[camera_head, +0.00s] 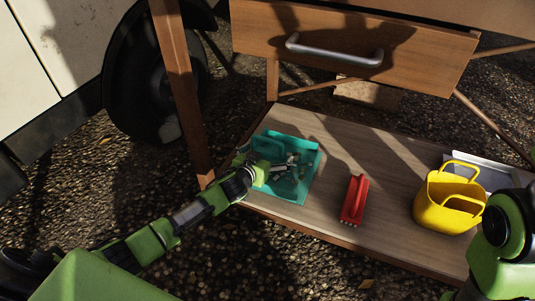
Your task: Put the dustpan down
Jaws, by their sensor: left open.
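A teal dustpan (289,195) lies on the left end of a low wooden shelf (325,131). My left gripper (290,168) is open over the dustpan and covers part of its middle. I cannot tell whether the fingers touch it. My right arm comes in at the lower right edge, and its gripper is out of the picture.
A red brush-like item (355,198) lies on the shelf's middle. A yellow two-handled bucket (447,205) stands further right, with a grey tray (490,172) behind it. A wooden drawer (345,50) hangs above. A wooden leg (183,90) stands left, near a wheel (135,85).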

